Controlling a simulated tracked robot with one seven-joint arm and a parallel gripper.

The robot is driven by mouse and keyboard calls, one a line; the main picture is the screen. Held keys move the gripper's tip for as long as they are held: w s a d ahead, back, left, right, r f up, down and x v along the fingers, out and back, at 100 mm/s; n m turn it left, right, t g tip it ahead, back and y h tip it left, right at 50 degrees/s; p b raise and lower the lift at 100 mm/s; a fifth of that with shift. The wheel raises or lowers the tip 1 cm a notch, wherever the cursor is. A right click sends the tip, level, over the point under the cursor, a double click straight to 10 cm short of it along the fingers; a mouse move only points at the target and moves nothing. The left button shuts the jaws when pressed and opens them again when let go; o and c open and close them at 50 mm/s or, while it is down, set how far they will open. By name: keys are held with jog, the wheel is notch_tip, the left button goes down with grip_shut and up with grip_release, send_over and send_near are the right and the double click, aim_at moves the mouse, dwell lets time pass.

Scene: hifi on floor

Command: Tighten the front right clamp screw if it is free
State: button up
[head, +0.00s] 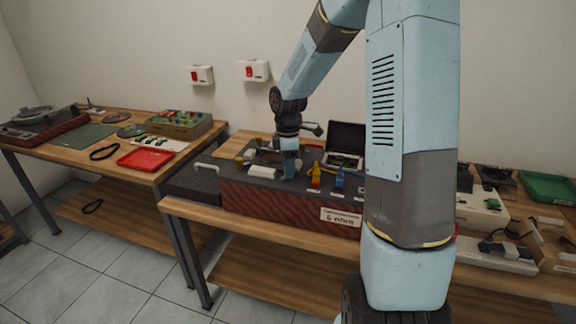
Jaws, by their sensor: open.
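A red box-shaped unit (265,205) with a dark top stands on the middle wooden table and carries a white label (341,216) on its front. My gripper (289,167) points down just over the fittings on its top. I take it as open, though its fingers are too small here to make out a gap. Small brass-coloured parts show by the gripper, and a yellow piece (316,176) and a blue piece (339,179) stand to its right. I cannot tell which part is the front right clamp screw or whether it is free; the gripper and my arm hide some of the top.
An open black case (346,139) stands behind the unit. The left table holds a red tray (146,159), a green mat (84,137) and a box with coloured knobs (179,123). A green tray (548,187) lies far right. My upper arm blocks the right-centre.

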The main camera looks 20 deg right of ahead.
jog(key=shift+c, duration=0.2)
grip_shut()
jog(key=shift+m, duration=0.3)
jog(key=m, duration=0.5)
jog(key=shift+r+m, duration=0.1)
jog(key=shift+m, duration=0.2)
jog(key=m, duration=1)
jog(key=shift+m, duration=0.4)
jog(key=m, duration=0.6)
jog(key=shift+w, duration=0.1)
